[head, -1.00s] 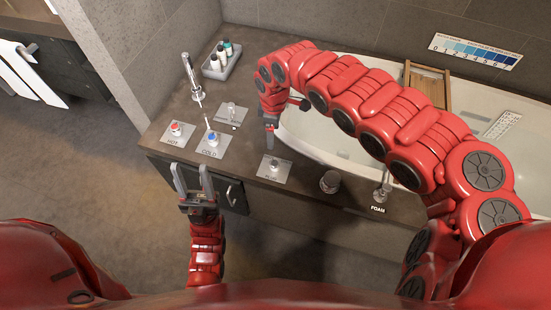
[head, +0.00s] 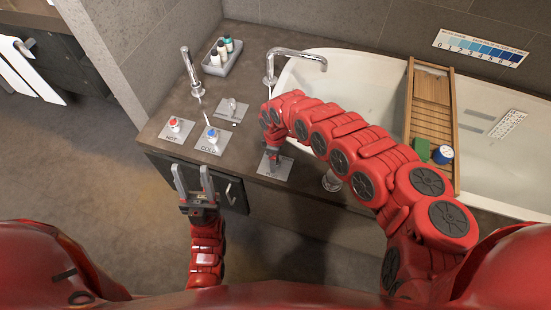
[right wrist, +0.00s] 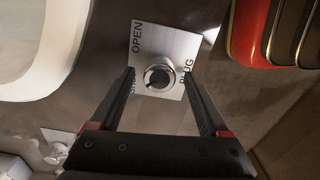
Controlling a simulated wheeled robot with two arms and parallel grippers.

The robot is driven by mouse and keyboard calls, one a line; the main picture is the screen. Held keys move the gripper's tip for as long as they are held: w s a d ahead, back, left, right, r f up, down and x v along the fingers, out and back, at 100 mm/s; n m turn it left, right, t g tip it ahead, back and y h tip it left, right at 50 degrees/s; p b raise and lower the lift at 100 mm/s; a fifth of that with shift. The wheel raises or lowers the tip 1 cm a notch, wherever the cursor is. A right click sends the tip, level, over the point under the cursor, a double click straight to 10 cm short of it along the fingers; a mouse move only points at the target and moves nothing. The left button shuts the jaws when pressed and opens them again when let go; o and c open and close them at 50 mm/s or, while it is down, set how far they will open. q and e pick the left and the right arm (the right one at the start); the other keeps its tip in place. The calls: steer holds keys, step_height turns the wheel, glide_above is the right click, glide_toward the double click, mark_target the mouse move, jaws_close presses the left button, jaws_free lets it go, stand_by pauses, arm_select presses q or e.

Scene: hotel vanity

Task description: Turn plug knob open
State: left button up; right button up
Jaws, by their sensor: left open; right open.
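The plug knob (right wrist: 157,79) is a round metal knob on a square plate (right wrist: 172,44) marked OPEN and PLUG. In the right wrist view it shows between the fingers of my open right gripper (right wrist: 160,78). I cannot tell whether the fingers touch it. In the head view my right gripper (head: 271,160) is over the plug plate (head: 284,168), and it hides the knob. My left gripper (head: 194,182) is open and empty, in front of the counter's cabinet, away from the plug knob.
The hot knob (head: 175,124) and cold knob (head: 212,134) sit to the left on the counter. A bathtub (head: 385,80) with a wooden caddy (head: 432,110) lies behind my right arm. A tray of bottles (head: 222,57) stands at the back left.

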steer(key=shift+f, duration=0.15)
jaws_close()
stand_by(0.4)
